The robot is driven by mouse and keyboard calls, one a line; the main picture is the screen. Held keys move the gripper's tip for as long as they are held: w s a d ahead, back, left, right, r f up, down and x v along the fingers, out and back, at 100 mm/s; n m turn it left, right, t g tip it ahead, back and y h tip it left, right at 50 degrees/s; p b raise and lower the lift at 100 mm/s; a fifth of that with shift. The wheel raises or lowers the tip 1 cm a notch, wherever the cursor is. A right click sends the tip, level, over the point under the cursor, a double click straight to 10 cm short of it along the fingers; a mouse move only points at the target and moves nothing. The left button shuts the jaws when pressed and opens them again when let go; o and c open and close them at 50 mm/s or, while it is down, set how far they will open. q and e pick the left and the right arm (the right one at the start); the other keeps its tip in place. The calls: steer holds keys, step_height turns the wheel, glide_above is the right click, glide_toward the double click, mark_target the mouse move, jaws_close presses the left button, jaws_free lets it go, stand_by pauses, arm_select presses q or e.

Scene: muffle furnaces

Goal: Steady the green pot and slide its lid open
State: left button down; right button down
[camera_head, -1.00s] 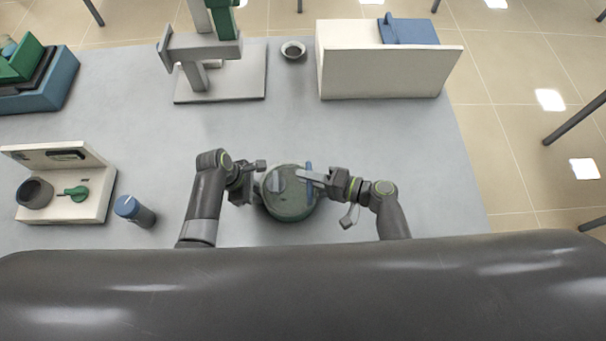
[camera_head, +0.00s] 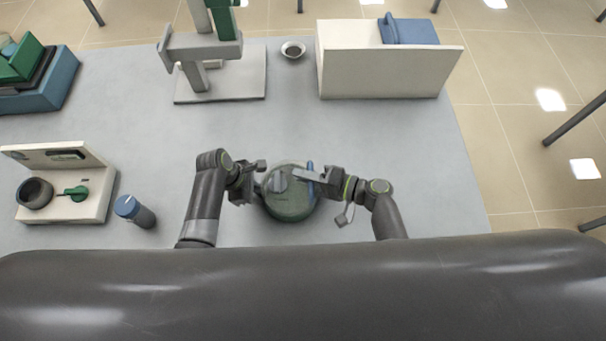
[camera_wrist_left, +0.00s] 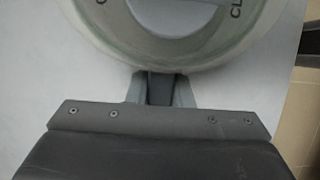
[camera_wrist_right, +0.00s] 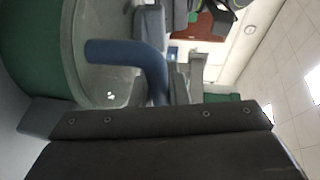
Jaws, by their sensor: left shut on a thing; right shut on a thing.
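The round green pot (camera_head: 289,212) stands on the table in front of me, with a grey-green lid (camera_head: 293,190) on top. In the left wrist view the pot's pale rim (camera_wrist_left: 200,52) carries partly cut-off lettering. My left gripper (camera_head: 259,189) is at the pot's left side, shut on a dark side tab (camera_wrist_left: 160,88) below the rim. A blue handle (camera_head: 310,170) rises at the lid's right; it is a bent bar in the right wrist view (camera_wrist_right: 130,52). My right gripper (camera_head: 312,177) is shut on this handle; its fingertips partly cover it.
A blue-capped cylinder (camera_head: 134,211) and a white panel with a green knob (camera_head: 77,192) stand at left. A grey stand (camera_head: 220,88), a small bowl (camera_head: 293,50) and a white box (camera_head: 385,75) are at the back. The table around the pot is clear.

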steer(key=d, duration=1.2)
steer(key=shift+s, duration=0.1)
steer(key=c, duration=1.7)
jaws_free()
steer(key=v, duration=1.2)
steer(key=shift+s, duration=0.1)
